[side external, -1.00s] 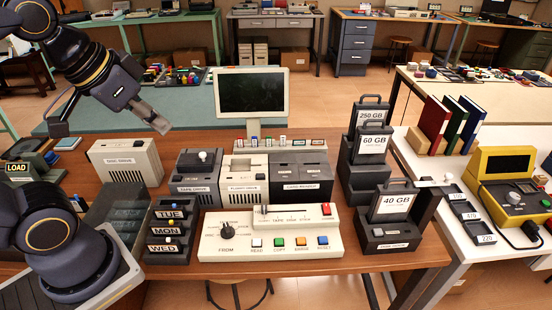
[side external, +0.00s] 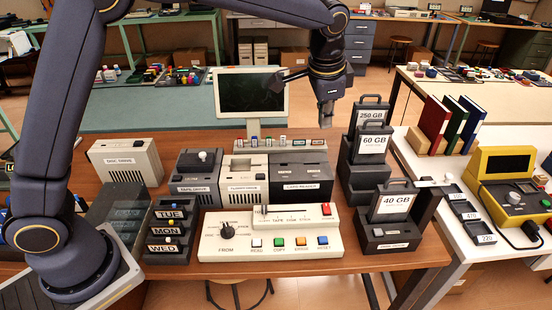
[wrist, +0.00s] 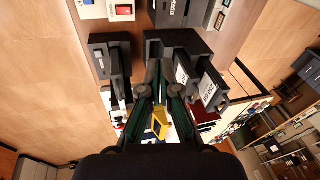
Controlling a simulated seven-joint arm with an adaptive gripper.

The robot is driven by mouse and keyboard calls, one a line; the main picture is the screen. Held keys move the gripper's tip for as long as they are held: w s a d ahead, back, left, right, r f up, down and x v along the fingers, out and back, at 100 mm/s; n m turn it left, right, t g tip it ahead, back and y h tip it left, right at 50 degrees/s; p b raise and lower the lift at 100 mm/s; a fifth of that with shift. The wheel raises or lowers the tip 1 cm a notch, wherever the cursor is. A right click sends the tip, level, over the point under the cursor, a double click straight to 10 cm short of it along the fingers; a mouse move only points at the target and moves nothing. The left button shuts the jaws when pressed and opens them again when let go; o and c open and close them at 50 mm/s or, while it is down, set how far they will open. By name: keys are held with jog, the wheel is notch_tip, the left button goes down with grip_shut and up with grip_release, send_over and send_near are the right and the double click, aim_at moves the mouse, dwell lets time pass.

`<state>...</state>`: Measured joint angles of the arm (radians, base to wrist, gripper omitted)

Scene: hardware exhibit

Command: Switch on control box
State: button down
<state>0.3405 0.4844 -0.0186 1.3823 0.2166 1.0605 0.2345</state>
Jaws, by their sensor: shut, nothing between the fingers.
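The control box (side external: 270,232) is a cream panel at the front of the wooden table in the side view. It has a black FROM knob (side external: 227,230), a slider, a row of coloured buttons and a red rocker switch (side external: 326,209) at its upper right corner. In the wrist view part of a pale box with a red switch (wrist: 124,10) shows at the top edge. My gripper (side external: 325,122) points down above the back of the table, behind and well above the control box. Its fingers (wrist: 160,68) are together with nothing between them.
Black drive units labelled 250 GB, 60 GB (side external: 372,145) and 40 GB (side external: 394,203) stand right of the control box. A card reader (side external: 301,184) and other drives stand behind it, with a monitor (side external: 250,95) further back.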

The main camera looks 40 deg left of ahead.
jog(key=m+g, duration=0.1)
send_near(326, 204)
jog(key=shift+y, duration=0.3)
jog(key=x, duration=0.7)
jog(key=shift+d+f, duration=0.15)
jog(key=shift+d, duration=0.15)
